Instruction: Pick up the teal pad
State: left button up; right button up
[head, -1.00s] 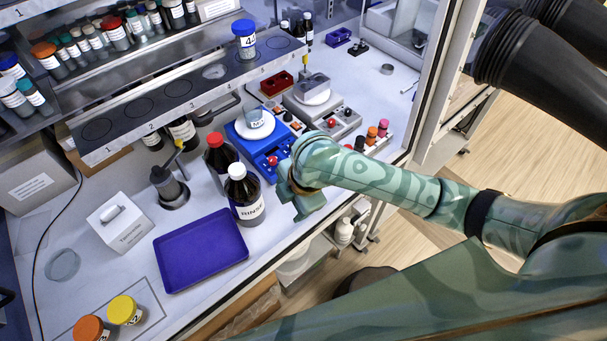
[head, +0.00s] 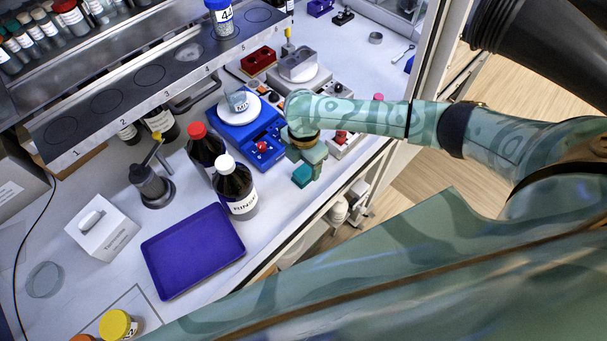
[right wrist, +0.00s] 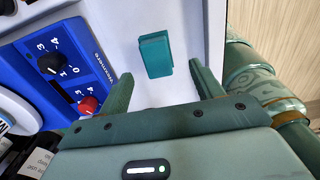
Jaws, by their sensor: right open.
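The teal pad (right wrist: 155,54) is a small block lying on the white bench near its front edge, beside the blue stirrer-like device. In the head view the teal pad (head: 302,176) shows just below my right gripper (head: 308,154). In the right wrist view my right gripper (right wrist: 161,75) is open and empty, its two fingers spread on either side of the pad's near end. The pad lies just beyond the fingertips and looks slightly tilted between them. I cannot tell the height of the fingers above it. My left gripper is not in view.
The blue device (head: 252,137) with a red knob is close to the left of the gripper. A white-capped bottle (head: 235,190) and a purple tray (head: 192,250) stand further left. The bench's front edge lies close on the right. Bare bench surrounds the pad.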

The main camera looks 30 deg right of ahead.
aim_at(304, 171)
jog(key=shift+f, duration=0.4)
jog(key=f, duration=0.1)
jog(key=f+b, duration=0.1)
jog(key=f, duration=0.2)
jog(key=shift+w+d+f, duration=0.15)
jog(key=shift+w+f, duration=0.1)
jog(key=shift+c, duration=0.9)
jog(key=c, duration=0.9)
jog(key=shift+r, duration=0.15)
